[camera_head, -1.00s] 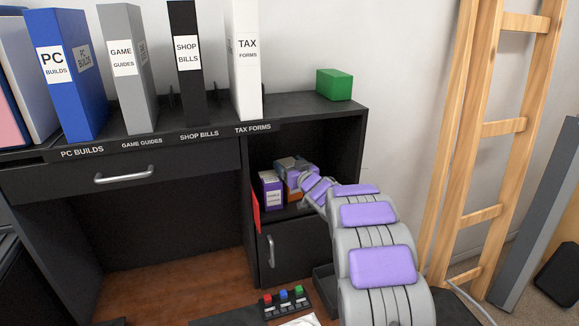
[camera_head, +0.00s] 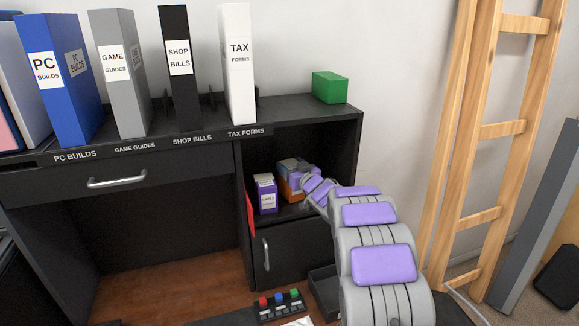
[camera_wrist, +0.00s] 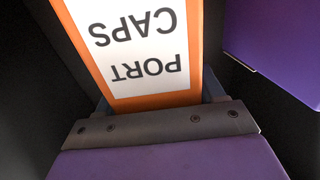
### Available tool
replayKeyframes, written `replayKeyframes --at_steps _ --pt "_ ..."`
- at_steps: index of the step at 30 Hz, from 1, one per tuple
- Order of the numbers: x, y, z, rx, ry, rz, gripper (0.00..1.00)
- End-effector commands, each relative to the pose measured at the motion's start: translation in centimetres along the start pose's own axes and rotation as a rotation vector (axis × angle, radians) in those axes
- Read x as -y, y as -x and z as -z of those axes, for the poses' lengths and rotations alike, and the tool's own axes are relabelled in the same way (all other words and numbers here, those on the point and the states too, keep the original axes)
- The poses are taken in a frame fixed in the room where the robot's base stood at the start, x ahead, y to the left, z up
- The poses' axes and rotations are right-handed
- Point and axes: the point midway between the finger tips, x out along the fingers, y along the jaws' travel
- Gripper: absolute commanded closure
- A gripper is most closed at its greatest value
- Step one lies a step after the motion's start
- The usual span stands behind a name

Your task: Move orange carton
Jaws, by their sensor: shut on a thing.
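The orange carton (camera_wrist: 152,97) fills the upper middle of the wrist view, its white label reading "PORT CAPS" upside down. My gripper (camera_wrist: 160,115) is shut on it. In the head view the orange carton (camera_head: 286,190) shows only in part, inside the open shelf of the black desk, mostly hidden by my gripper (camera_head: 294,173). I cannot tell whether it touches the shelf floor.
A purple carton (camera_head: 266,194) stands just left of the orange one; it also shows in the wrist view (camera_wrist: 280,45). The dark shelf (camera_head: 340,160) encloses both. A red panel (camera_head: 250,213) is at the opening's left edge. A green box (camera_head: 329,87) sits on top.

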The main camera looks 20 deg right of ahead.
Motion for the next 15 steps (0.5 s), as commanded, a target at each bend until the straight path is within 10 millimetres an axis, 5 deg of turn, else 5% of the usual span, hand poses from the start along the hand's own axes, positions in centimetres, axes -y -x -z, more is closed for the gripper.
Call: replayKeyframes --at_steps 7,8,15 --pt "0.81 -0.2 0.03 0.002 0.006 0.001 0.66" --pt "0.93 -0.22 0.03 0.002 0.006 0.001 0.31" --pt "0.45 -0.13 -0.02 0.001 0.003 0.0 0.08"
